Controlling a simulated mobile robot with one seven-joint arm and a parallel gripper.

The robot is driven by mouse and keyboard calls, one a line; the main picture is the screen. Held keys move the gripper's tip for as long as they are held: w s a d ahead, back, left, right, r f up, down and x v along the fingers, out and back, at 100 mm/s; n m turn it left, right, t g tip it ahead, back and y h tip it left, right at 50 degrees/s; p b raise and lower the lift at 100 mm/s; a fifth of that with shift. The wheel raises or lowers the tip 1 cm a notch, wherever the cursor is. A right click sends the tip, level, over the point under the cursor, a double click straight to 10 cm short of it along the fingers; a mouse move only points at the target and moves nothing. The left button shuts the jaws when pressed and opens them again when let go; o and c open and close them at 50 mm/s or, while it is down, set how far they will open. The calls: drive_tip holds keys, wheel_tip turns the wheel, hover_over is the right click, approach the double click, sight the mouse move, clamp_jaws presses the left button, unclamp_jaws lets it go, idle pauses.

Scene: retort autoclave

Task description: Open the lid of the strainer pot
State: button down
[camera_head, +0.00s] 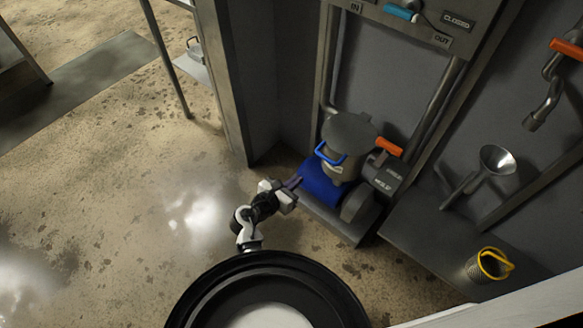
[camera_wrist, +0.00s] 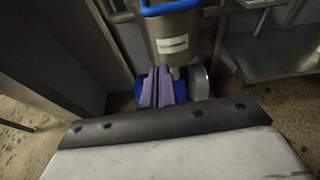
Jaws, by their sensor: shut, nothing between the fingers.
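The strainer pot (camera_head: 343,165) is a grey metal cylinder low by the wall, with pipes rising behind it. Its round grey lid (camera_head: 350,131) lies flat on top and looks closed. A blue handle (camera_head: 330,155) sticks out at the lid's front left. In the wrist view the pot body (camera_wrist: 175,42) with a pale label stands ahead, and the blue handle (camera_wrist: 170,7) is cut by the top edge. My gripper (camera_head: 295,183) is shut and empty, below and left of the handle and apart from it. Its fingers (camera_wrist: 162,88) show together in the wrist view.
A blue pump (camera_head: 322,188) sits under the pot on a grey base. An orange lever (camera_head: 389,147) is just right of the pot. A metal shelf with a funnel (camera_head: 496,159) and a yellow-handled basket (camera_head: 486,265) stands right. A grey post (camera_head: 226,80) rises left. Floor at left is clear.

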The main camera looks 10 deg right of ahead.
drive_tip(key=w+d+r+p, duration=0.1)
drive_tip(key=w+d, duration=0.4)
drive_tip(key=d, duration=0.1)
drive_tip(key=shift+w+d+r, duration=0.25)
drive_tip(key=shift+d+r, duration=0.05)
drive_tip(key=shift+d, duration=0.1)
drive_tip(key=shift+r+p, duration=0.15)
drive_tip(key=shift+p, duration=0.3)
